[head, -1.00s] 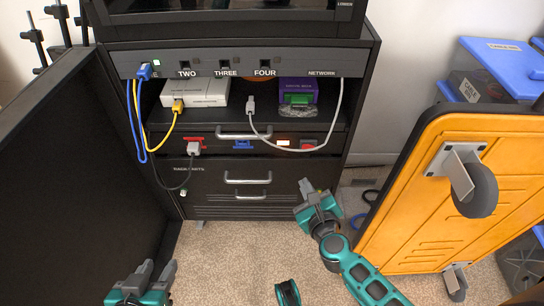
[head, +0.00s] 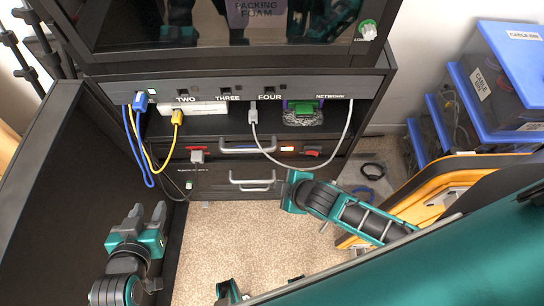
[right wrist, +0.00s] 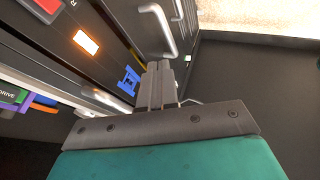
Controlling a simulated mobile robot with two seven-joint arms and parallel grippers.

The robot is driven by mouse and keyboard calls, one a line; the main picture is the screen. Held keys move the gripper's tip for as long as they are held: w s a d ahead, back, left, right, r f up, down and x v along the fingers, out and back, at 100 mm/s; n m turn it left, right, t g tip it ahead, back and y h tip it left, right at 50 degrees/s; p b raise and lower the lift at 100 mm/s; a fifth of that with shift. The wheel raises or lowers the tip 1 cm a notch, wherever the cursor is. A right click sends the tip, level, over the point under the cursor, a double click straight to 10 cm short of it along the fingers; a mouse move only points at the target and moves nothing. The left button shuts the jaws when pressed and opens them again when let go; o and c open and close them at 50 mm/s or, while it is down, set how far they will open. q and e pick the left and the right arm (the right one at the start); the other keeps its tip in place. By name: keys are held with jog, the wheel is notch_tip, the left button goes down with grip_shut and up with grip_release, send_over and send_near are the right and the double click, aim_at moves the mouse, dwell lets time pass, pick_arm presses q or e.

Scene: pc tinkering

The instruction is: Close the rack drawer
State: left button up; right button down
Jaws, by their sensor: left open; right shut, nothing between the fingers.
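The black rack cabinet has an upper drawer front (head: 225,155) with a grey handle and coloured fittings, and a lower drawer front (head: 215,178) with a grey handle (head: 250,182). I cannot tell how far either drawer stands out. My right gripper (head: 288,188) is at the right side of the lower front; its tips are hard to see in the head view. In the right wrist view its fingers (right wrist: 158,75) are shut and empty, close to the dark fronts, near a blue fitting (right wrist: 129,80) and a handle (right wrist: 158,30). My left gripper (head: 145,228) is open and empty, left of the drawers.
Blue and yellow cables (head: 138,150) and a grey cable (head: 262,145) hang across the fronts. A black panel (head: 75,190) stands at left. An orange panel (head: 410,200) and blue-lidded bins (head: 505,75) are at right. Carpet (head: 220,240) is open in front.

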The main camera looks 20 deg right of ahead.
aim_at(261, 167)
jog(key=b+x, duration=0.3)
jog(key=b, duration=0.1)
jog(key=w+b+x, duration=0.1)
jog(key=b+x, duration=0.3)
jog(key=d+b+x, duration=0.1)
jog(key=b+x, duration=0.3)
jog(key=shift+w+a+r, duration=0.1)
jog(key=shift+w+r, duration=0.1)
jog(key=shift+r, duration=0.1)
jog(key=shift+w+d+r+b, duration=0.1)
jog(key=shift+w+d+b, duration=0.15)
jog(key=shift+w+b, duration=0.35)
pick_arm(q)
jog(key=w+d+f, duration=0.1)
jog(key=d+f, duration=0.2)
jog(key=f, duration=0.6)
jog(key=shift+f+h, duration=0.3)
jog(key=shift+h, duration=0.1)
pick_arm(e)
jog(key=shift+w+r, duration=0.1)
jog(key=shift+w, duration=0.05)
